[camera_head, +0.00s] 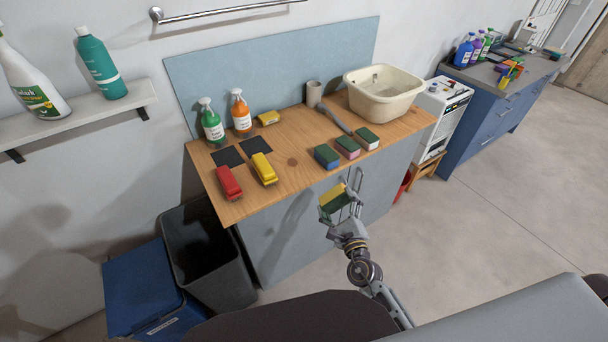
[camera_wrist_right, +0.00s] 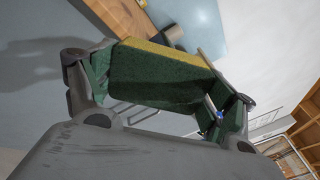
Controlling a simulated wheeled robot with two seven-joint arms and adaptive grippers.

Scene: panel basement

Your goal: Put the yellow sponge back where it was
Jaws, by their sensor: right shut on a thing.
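The yellow sponge (camera_head: 332,198) has a green scouring side and is held in my right gripper (camera_head: 342,202), in front of the wooden counter's front edge. In the right wrist view the sponge (camera_wrist_right: 160,75) fills the space between the fingers, with its green side facing the camera and a yellow strip along the top. My right gripper (camera_wrist_right: 160,95) is shut on it. On the counter (camera_head: 290,175), a blue sponge (camera_head: 327,156), a pink sponge (camera_head: 347,147) and another green-topped sponge (camera_head: 367,138) stand in a row. My left gripper is not in view.
Red (camera_head: 229,183) and yellow (camera_head: 264,169) brushes lie near two dark squares. A cream basin (camera_head: 384,92) sits at the right. A black bin (camera_head: 206,260) stands below left.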

